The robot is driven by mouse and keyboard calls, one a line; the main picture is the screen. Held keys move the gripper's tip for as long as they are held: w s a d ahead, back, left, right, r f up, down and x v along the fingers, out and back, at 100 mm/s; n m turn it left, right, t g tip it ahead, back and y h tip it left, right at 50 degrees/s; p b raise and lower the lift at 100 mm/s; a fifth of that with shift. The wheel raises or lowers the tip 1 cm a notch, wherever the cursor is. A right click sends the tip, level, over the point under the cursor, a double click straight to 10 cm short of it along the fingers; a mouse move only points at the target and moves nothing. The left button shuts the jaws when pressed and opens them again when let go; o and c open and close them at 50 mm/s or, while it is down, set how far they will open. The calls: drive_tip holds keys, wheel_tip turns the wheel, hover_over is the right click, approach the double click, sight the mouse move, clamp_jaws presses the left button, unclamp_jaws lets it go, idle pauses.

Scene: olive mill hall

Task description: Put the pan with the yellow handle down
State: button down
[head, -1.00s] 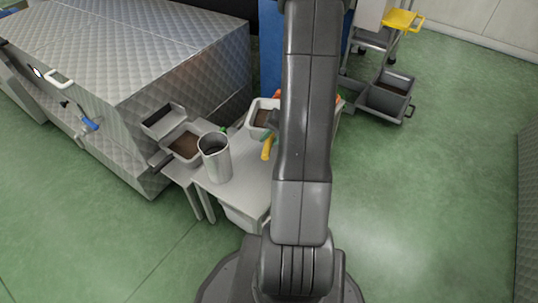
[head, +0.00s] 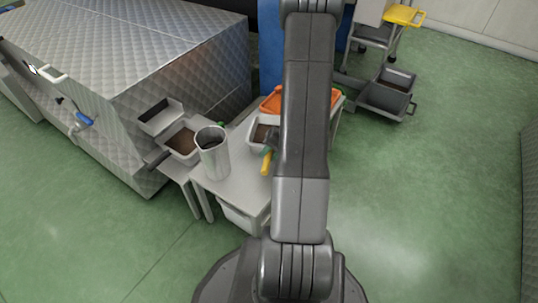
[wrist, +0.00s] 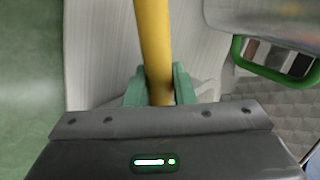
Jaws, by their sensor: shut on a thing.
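In the head view my arm hides part of the pan and most of the gripper. I cannot tell whether the pan touches the table (head: 238,180).
A metal jug (head: 213,158) stands on the table, left of the pan. Further left are a brown-filled tray (head: 169,143) and a dark tray (head: 160,118). An orange container (head: 270,103) is behind the pan. A quilted metal cabinet (head: 175,65) stands left.

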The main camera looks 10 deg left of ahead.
drive_tip(key=shift+f, duration=0.2)
drive_tip(key=c, duration=1.2)
unclamp_jaws()
drive_tip(key=shift+c, duration=0.2)
drive_tip(key=shift+r, duration=0.15)
drive_tip(key=shift+r, duration=0.15)
drive_tip(key=p+v, duration=0.3)
drive_tip(key=v, duration=0.9)
drive_tip(key=shift+p, duration=0.35)
